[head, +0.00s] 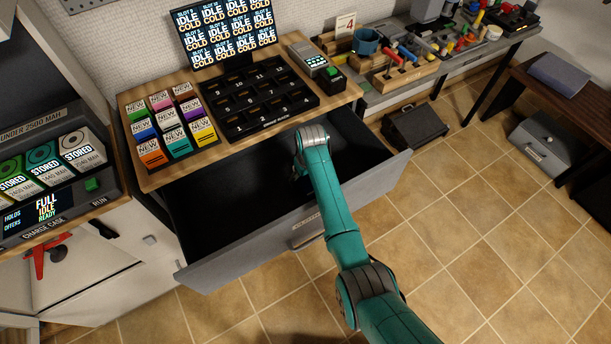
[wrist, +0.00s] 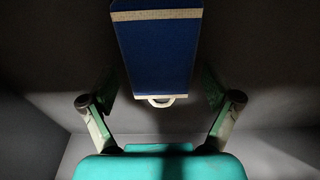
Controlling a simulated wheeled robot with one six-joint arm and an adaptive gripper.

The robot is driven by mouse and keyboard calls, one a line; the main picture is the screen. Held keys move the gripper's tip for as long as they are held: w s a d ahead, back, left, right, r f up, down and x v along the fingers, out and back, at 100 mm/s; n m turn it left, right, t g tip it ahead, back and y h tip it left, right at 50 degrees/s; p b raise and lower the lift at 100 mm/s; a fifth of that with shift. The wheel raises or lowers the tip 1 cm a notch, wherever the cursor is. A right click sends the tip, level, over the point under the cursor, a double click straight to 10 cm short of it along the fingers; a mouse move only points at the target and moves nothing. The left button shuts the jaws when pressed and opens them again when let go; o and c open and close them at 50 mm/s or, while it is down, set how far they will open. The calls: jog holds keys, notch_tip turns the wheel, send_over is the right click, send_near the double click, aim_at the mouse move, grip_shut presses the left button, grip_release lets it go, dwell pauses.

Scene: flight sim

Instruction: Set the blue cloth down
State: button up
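The blue cloth (wrist: 158,52) shows in the wrist view as a flat blue strip with pale bands across it and a small pale loop at its near end. My gripper (wrist: 160,86) has its two fingers spread wide, one on each side of the cloth, with visible gaps to its near end. Whether the cloth touches the surface beneath is hard to tell in the shadow.
The drawer's dark interior looks otherwise empty. Above it, the wooden bench top (head: 160,178) holds a rack of coloured boxes (head: 170,128) and a black slotted tray (head: 258,95). A charge case (head: 50,190) stands left.

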jog(key=shift+r, duration=0.1)
notch_tip(320, 180, up, 12)
jog(key=s, duration=0.1)
jog(key=shift+d, duration=0.4)
jog(key=shift+s, duration=0.1)
dwell(0.5)
